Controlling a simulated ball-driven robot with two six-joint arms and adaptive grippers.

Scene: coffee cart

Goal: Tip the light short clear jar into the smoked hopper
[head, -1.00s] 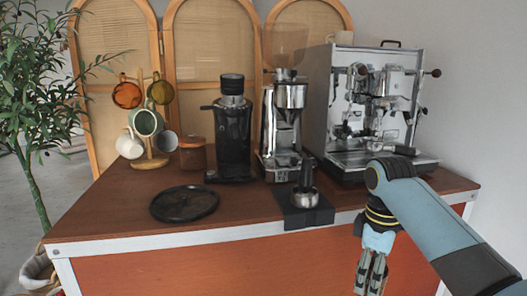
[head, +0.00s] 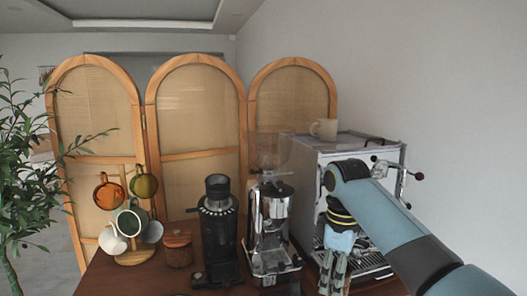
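A short jar with a brown lid (head: 178,250) stands at the back left of the counter, beside the black grinder; its reddish-brown body looks translucent. No other jar shows. A see-through, faintly brown hopper (head: 268,152) sits on top of the chrome grinder (head: 272,225). The black grinder has a dark top (head: 217,186). My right gripper (head: 333,280) points down in front of the espresso machine, apart from jar and hoppers, with nothing seen in it. Its fingertips are near the lower frame edge and their opening is unclear. My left gripper is out of view.
The espresso machine (head: 312,190) stands at the right with a cup (head: 323,128) on top. A wooden mug tree (head: 133,255) with several mugs is left of the jar. An arched folding screen (head: 195,100) stands behind. The counter's front is out of view.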

